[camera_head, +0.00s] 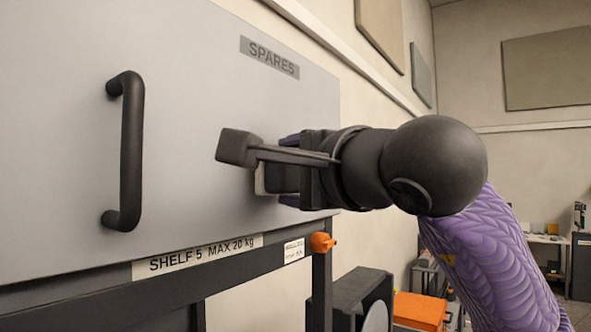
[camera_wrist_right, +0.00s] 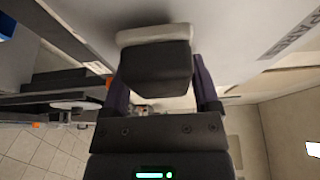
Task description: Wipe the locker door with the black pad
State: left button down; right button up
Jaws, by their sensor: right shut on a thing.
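The locker door (camera_head: 200,100) is a flat light-grey panel filling the left of the head view, with a black bar handle (camera_head: 131,150) and a "SPARES" label (camera_head: 270,57). My right gripper (camera_head: 286,172) is shut on the black pad (camera_head: 283,179), between its purple fingers. In the right wrist view the pad (camera_wrist_right: 155,68) is a dark block with a pale grey layer (camera_wrist_right: 155,34) facing the door. The pad is at the door's right part, below the label; contact or a small gap, I cannot tell. My left gripper is not in view.
Below the door runs a dark frame with a "SHELF 5 MAX 20 kg" strip (camera_head: 200,257) and an orange knob (camera_head: 322,243). A dark box (camera_head: 355,298) and an orange item (camera_head: 420,308) stand lower right. The door face between handle and gripper is clear.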

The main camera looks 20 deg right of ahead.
jog(key=shift+w+a, duration=0.5)
jog(key=shift+w, duration=0.15)
